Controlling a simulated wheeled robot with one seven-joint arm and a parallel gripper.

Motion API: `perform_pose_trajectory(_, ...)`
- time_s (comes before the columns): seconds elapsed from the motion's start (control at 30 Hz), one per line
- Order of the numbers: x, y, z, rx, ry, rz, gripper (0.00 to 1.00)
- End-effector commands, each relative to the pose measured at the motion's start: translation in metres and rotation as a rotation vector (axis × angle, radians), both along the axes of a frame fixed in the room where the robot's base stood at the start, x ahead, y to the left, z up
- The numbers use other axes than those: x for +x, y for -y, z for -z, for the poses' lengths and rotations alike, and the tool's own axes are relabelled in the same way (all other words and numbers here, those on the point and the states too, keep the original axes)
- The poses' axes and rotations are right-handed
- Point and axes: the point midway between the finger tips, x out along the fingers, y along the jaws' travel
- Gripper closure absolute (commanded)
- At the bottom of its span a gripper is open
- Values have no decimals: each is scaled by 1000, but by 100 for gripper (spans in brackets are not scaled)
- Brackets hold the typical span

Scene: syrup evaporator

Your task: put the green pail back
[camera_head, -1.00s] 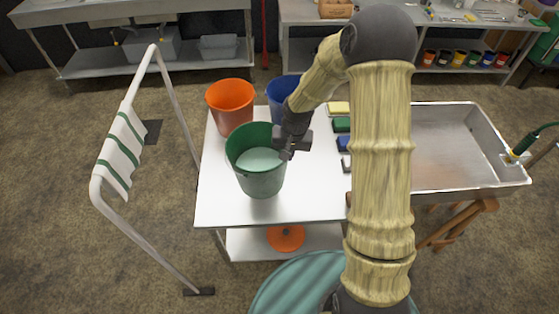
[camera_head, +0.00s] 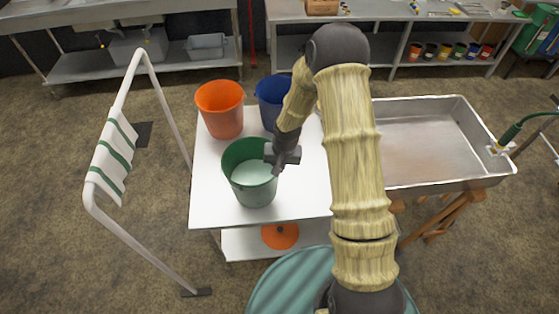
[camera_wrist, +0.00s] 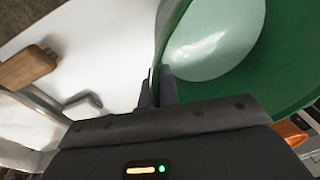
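The green pail (camera_head: 250,176) is upright at the front middle of the white table top (camera_head: 212,205). A pale green round surface shows inside it. I cannot tell for certain whether its base touches the table. My gripper (camera_head: 280,158) is at the pail's right rim. In the wrist view the fingers (camera_wrist: 158,88) are close together on the wall of the green pail (camera_wrist: 272,68), and the pail fills the upper right. The spot where the fingers meet the rim is partly hidden by the gripper body.
An orange pail (camera_head: 220,112) and a blue pail (camera_head: 270,105) stand behind the green one. A metal pan (camera_head: 430,140) is to the right, beyond my arm. A white rail with a striped towel (camera_head: 112,160) stands at the left. The table's left front is bare.

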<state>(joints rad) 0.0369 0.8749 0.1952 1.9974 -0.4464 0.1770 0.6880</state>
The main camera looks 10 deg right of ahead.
Motion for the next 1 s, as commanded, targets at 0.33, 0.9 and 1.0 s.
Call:
perform_pose_trajectory(0.33, 2, -1, 9, 3, 9, 0, 100)
perform_pose_trajectory(0.9, 0, 0, 12, 0, 1, 0, 75)
perform_pose_trajectory(1.0, 0, 0, 9, 0, 1, 0, 75)
